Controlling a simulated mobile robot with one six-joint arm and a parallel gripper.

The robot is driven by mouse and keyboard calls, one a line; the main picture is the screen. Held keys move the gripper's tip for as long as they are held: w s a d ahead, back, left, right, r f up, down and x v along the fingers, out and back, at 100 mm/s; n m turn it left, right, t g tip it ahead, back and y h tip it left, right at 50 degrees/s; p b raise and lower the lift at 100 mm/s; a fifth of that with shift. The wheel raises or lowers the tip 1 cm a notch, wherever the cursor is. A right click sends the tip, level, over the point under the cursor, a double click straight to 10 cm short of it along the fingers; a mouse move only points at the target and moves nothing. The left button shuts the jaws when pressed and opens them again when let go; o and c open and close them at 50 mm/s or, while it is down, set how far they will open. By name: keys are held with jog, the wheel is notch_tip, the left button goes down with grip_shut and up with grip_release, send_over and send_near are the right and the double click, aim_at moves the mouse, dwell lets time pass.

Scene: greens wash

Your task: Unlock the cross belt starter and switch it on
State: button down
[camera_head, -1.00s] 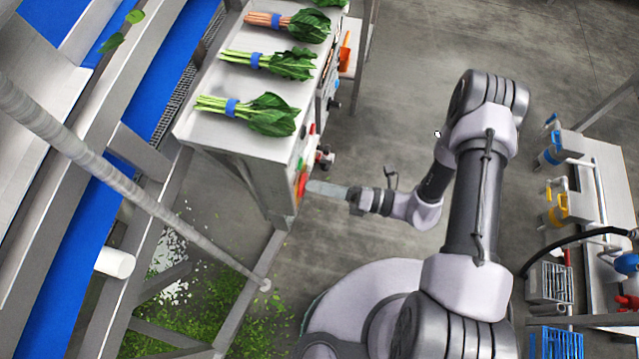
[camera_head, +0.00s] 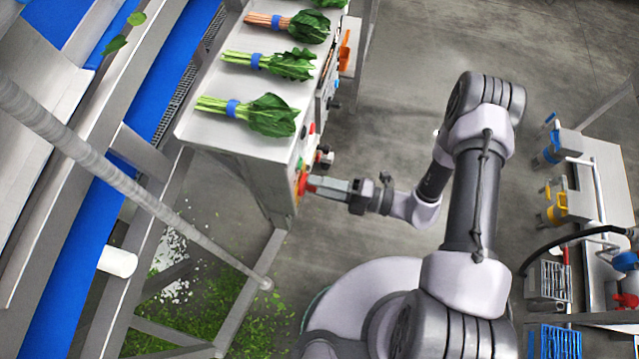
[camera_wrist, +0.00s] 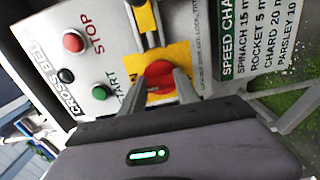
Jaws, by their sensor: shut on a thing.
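The cross belt starter (camera_wrist: 110,60) is a grey panel labelled CROSS BEL…, with a red button (camera_wrist: 73,42) marked STOP and a green button (camera_wrist: 100,92) marked START. A red rotary handle (camera_wrist: 158,72) sits on a yellow plate (camera_wrist: 182,55) beside them. My gripper (camera_wrist: 161,85) is shut on this handle, one finger on each side. In the head view my gripper (camera_head: 313,186) reaches left to the red handle (camera_head: 302,182) on the cabinet's side. The fingers partly cover the plate's lettering. A black and yellow part (camera_wrist: 148,27) sits above the handle; its state is unclear.
Bunches of greens lie on the cabinet top (camera_head: 205,135). A speed chart (camera_wrist: 250,50) is beside the starter. A blue conveyor belt (camera_head: 75,235) runs at left. A bench (camera_head: 600,170) with yellow and blue items stands at right. Leaf scraps litter the floor.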

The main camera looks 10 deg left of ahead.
dwell(0.3)
jog(key=c, duration=0.9)
grip_release()
jog(key=s+d+p, duration=0.1)
jog(key=d+p, duration=0.1)
jog(key=d, duration=1.5)
jog(key=shift+s+d, duration=0.2)
